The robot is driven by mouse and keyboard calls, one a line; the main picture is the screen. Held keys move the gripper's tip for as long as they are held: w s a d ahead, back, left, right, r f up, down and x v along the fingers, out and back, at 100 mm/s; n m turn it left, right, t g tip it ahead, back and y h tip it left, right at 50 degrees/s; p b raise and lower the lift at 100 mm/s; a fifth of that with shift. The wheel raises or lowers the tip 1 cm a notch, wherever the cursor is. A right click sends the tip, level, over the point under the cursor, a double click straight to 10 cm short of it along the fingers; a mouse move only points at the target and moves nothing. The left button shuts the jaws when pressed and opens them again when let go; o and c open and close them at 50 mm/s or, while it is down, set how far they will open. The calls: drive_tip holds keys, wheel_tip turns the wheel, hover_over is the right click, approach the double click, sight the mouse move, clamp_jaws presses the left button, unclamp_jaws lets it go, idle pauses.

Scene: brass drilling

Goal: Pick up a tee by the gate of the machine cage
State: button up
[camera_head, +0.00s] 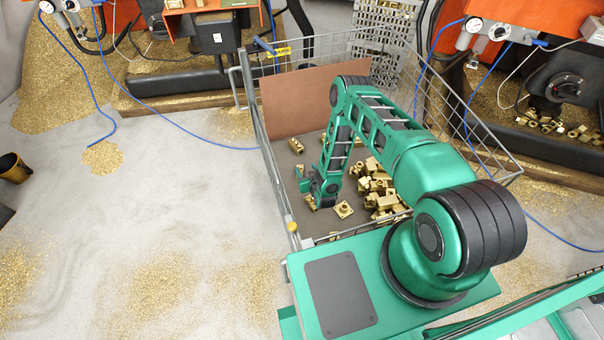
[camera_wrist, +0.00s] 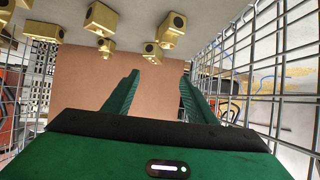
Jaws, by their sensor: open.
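In the head view, brass tees (camera_head: 343,209) lie on the dark floor of the wire machine cage (camera_head: 484,140). One tee (camera_head: 296,146) lies apart near the cage's left side, and a heap (camera_head: 378,187) lies right of my wrist. My green gripper (camera_head: 303,180) is low inside the cage near its left mesh side, among the loose tees. In the wrist view its two fingers (camera_wrist: 159,75) are apart. I cannot tell which side is the gate.
A brown panel (camera_head: 305,98) stands upright at the cage's back left. Wire mesh (camera_wrist: 270,80) runs close at the right of the wrist view. Orange machines (camera_head: 545,18) stand behind. Blue hoses and brass chips (camera_head: 102,157) lie on the floor outside.

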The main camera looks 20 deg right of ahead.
approach(301, 171)
drive_tip(key=shift+t, duration=0.3)
drive_tip(key=shift+f+x, duration=0.2)
drive_tip(key=shift+x, duration=4.3)
drive_tip(key=shift+s, duration=0.1)
clamp_jaws()
